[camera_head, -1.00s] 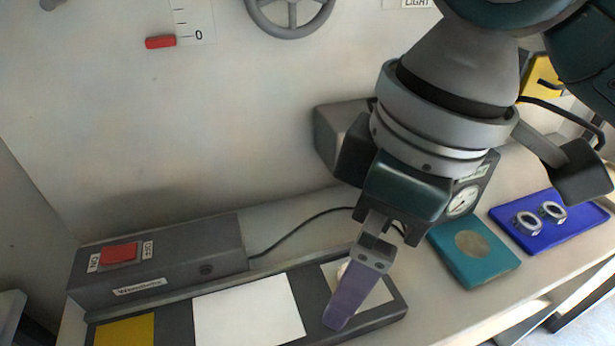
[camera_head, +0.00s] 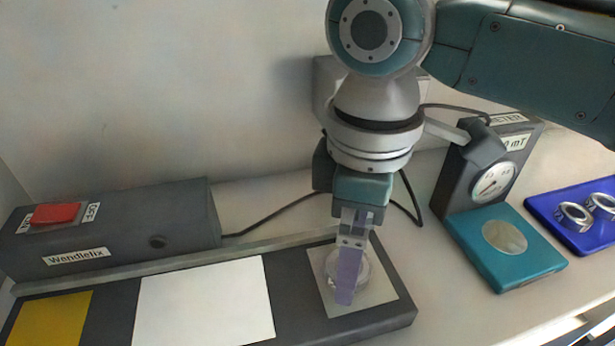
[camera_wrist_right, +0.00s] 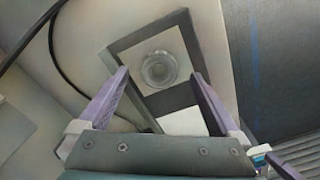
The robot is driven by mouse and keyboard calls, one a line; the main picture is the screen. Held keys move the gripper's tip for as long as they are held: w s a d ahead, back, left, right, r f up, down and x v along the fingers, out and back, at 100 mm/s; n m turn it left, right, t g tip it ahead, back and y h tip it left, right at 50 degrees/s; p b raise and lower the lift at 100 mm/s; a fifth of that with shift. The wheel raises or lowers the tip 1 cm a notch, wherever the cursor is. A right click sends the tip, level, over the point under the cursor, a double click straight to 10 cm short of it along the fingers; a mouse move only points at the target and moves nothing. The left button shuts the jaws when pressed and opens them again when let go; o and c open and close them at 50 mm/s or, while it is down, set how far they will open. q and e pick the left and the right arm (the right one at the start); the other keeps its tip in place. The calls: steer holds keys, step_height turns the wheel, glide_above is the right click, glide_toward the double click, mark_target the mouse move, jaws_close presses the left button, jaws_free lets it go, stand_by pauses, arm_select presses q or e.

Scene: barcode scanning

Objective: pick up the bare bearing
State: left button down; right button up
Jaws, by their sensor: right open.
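A round, pale grey ring, the bare bearing (camera_head: 363,268), lies on the light square at the right end of a dark board (camera_head: 395,322). My right gripper (camera_head: 348,290) points down in front of it and hides part of it in the head view. The right wrist view shows the bearing (camera_wrist_right: 158,69) on its light square, framed between the tips of my open right gripper (camera_wrist_right: 160,76). Nothing is between the fingers there that they touch; the height gap is hard to judge. My left gripper is not in view.
The board also has a white square (camera_head: 205,305) and a yellow square (camera_head: 50,322). Behind it stands a grey box with a red switch (camera_head: 56,213). To the right are a gauge (camera_head: 493,182), a teal pad (camera_head: 507,262) and a blue tray (camera_head: 545,212) holding two rings. A black cable (camera_head: 285,215) runs behind.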

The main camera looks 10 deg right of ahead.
step_height(320, 180, down, 2)
steer(key=shift+c, duration=0.3)
jaws_close()
stand_by(0.6)
